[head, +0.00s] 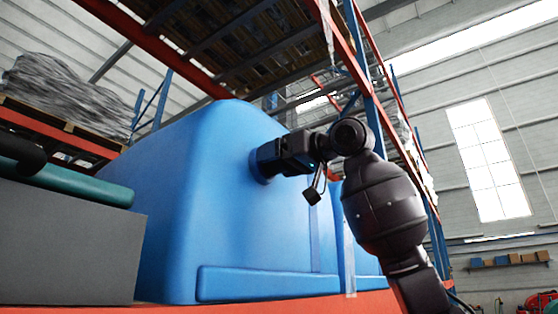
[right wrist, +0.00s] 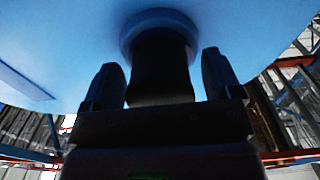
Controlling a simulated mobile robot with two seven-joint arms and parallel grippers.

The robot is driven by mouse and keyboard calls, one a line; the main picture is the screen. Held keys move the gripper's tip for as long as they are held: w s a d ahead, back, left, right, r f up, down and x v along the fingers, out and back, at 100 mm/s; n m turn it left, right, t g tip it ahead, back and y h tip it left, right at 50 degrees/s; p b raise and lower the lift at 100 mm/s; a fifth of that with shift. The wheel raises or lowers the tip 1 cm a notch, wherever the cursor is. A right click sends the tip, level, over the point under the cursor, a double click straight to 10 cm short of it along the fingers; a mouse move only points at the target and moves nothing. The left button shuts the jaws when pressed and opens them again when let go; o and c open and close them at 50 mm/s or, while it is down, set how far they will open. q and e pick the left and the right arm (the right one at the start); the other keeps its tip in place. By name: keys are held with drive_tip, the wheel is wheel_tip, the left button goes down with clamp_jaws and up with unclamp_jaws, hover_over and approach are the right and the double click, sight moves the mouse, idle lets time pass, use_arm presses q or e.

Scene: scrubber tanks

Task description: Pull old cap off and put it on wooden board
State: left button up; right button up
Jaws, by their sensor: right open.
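A dark cap (right wrist: 160,68) sits in a round blue collar (right wrist: 130,32) on the blue tank (head: 215,190). In the right wrist view the cap stands between the two fingers of my right gripper (right wrist: 161,75). The gripper is open, with a finger on each side and a narrow gap visible at each. In the head view my right gripper (head: 268,158) is at the tank's upper right side, by the collar (head: 257,167), and hides the cap. I see no wooden board that I can identify. My left gripper is out of view.
Orange and blue racking (head: 160,45) rises over the tank. A grey box (head: 70,240) with a teal cylinder (head: 85,185) on it stands at the left. A wrapped load (head: 70,95) lies on the shelf behind. Open room shows at the far right.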

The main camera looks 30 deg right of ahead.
drive_tip(key=shift+c, duration=0.5)
drive_tip(key=c, duration=1.1)
drive_tip(key=shift+s, duration=0.15)
drive_tip(key=shift+s, duration=0.1)
drive_tip(key=shift+b+v, duration=0.8)
drive_tip(key=shift+v, duration=1.55)
drive_tip(key=shift+s+d, duration=0.1)
drive_tip(key=shift+s+d, duration=0.15)
drive_tip(key=shift+s, duration=0.15)
